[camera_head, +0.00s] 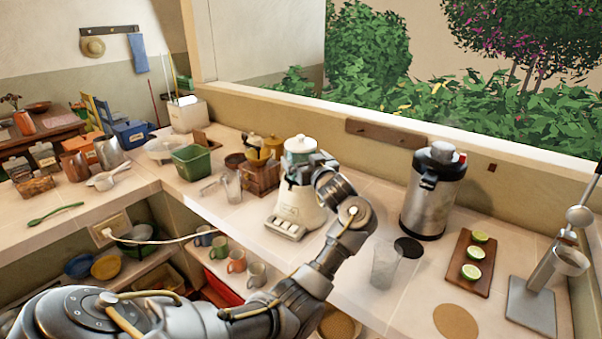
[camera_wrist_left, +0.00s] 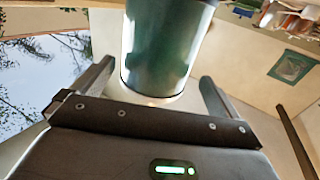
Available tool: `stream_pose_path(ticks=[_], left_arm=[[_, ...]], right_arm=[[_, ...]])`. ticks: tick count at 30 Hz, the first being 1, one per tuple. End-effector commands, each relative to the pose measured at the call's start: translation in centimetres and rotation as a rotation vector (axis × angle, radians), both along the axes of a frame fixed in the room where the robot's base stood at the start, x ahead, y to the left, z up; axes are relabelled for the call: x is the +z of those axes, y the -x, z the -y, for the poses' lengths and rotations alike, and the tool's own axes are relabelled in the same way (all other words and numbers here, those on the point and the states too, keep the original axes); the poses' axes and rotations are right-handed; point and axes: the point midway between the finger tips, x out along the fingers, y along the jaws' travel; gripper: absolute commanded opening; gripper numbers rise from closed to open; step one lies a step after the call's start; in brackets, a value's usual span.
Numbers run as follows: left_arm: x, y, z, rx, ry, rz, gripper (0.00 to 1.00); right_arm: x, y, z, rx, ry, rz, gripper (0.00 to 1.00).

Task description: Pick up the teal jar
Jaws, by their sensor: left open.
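The teal jar (camera_head: 299,153) has a white lid and stands upright on a white blender base (camera_head: 297,205) with several buttons on the counter. In the left wrist view the jar (camera_wrist_left: 162,45) shows as a dark teal cylinder reaching up out of the frame. My left gripper (camera_head: 304,172) is open at the jar, with one finger on each side of it. In the left wrist view a gap shows between the jar and each finger of the gripper (camera_wrist_left: 155,78). My forearm hides part of the counter. My right gripper is out of view.
A wooden box with yellow-lidded canisters (camera_head: 262,172) stands close left of the blender. A clear glass (camera_head: 385,266), a steel dispenser (camera_head: 434,190) and a board with cut limes (camera_head: 470,262) stand to the right. A white cable (camera_head: 160,241) hangs at the left.

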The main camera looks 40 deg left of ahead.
Motion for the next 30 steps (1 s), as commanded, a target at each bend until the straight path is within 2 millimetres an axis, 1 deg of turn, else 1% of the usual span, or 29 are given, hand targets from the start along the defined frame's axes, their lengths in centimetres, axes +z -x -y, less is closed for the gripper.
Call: stream_pose_path(ticks=[2, 5, 10, 15, 23, 26, 30], left_arm=[[0.0, -0.1, 0.0, -0.001, 0.0, 0.0, 0.99], [0.1, -0.4, -0.4, 0.0, 0.0, -0.001, 0.99], [0.3, -1.9, -2.5, 0.001, -0.003, -0.004, 0.99], [-0.1, -2.8, -4.0, -0.001, -0.001, -0.002, 0.99], [-0.2, -3.0, -4.3, -0.003, 0.001, 0.0, 0.99], [-0.2, -3.0, -4.3, -0.003, 0.001, 0.001, 0.89], [-0.2, -3.0, -4.3, -0.002, 0.0, 0.0, 0.7]], right_arm=[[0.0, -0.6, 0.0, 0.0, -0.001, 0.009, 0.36], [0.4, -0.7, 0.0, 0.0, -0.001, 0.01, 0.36], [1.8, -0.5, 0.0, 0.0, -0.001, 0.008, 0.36], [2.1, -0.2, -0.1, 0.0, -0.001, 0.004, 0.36], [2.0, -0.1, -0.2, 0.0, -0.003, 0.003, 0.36], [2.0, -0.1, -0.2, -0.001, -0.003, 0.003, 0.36], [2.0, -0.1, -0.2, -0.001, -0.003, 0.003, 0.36]])
